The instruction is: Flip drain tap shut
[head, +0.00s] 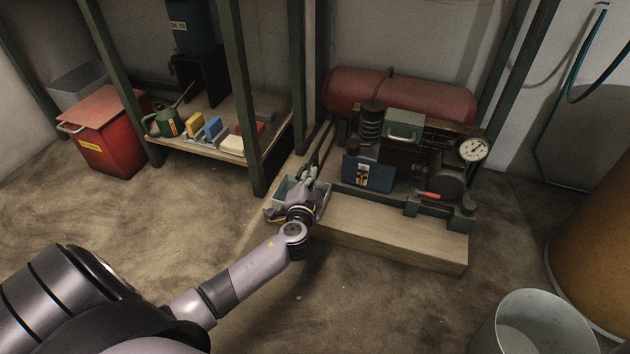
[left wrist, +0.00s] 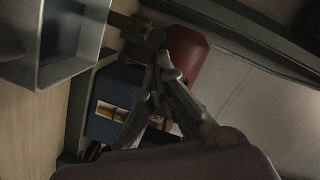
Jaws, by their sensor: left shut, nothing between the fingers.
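My left gripper (head: 309,172) reaches in beside the compressor, over a grey tray (head: 322,196) at the left end of its wooden base. Its fingers are shut and empty. In the left wrist view the closed fingertips (left wrist: 164,60) point up at a dark cylindrical fitting (left wrist: 153,39), which may be the drain tap. They look very close to it; whether they touch I cannot tell. The red tank (left wrist: 190,58) is right behind them. In the head view the gripper hides this spot, and the tap's lever position cannot be made out. My right gripper is out of view.
The compressor's red tank (head: 400,94) lies at the back, with a blue labelled box (head: 369,174) in front. A green shelf post (head: 253,140) stands close left of my gripper. A metal bucket (head: 535,325) stands front right. The floor at left is clear.

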